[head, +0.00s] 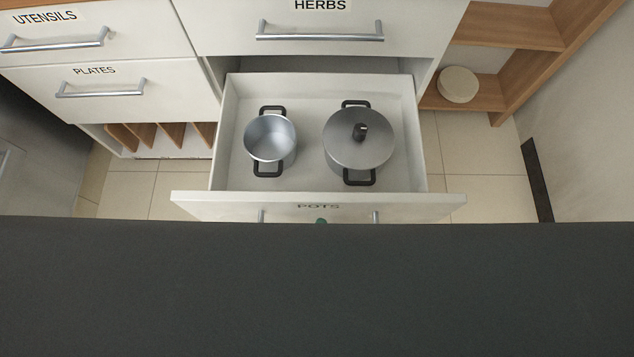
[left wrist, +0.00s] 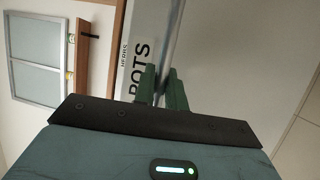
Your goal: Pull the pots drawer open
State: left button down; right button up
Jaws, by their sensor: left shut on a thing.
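The pots drawer (head: 400,200) is pulled out far from the white cabinet, with its POTS label on the front's top edge. Inside stand a small open pot (head: 270,138) and a larger lidded pot (head: 350,146). The drawer's bar handle (head: 376,216) shows only as two short ends in the head view; it also runs up through the left wrist view (left wrist: 172,42). My left gripper (left wrist: 163,82) is shut on this handle, with its green fingers on either side of the bar. In the head view only a green bit of it (head: 320,221) shows. My right gripper is in neither view.
Above are the shut herbs drawer (head: 320,33), plates drawer (head: 100,92) and utensils drawer (head: 100,22). Wooden shelves with a round pale object (head: 458,84) stand at right. Tiled floor (head: 490,190) is bare beside the drawer. A broad dark shape hides the lower head view.

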pick_arm(q)
jog(key=shift+s, duration=0.15)
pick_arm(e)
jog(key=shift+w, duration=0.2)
pick_arm(q)
jog(key=c, duration=1.5)
grip_release()
jog(key=shift+o, duration=0.2)
jog(key=shift+s, duration=0.1)
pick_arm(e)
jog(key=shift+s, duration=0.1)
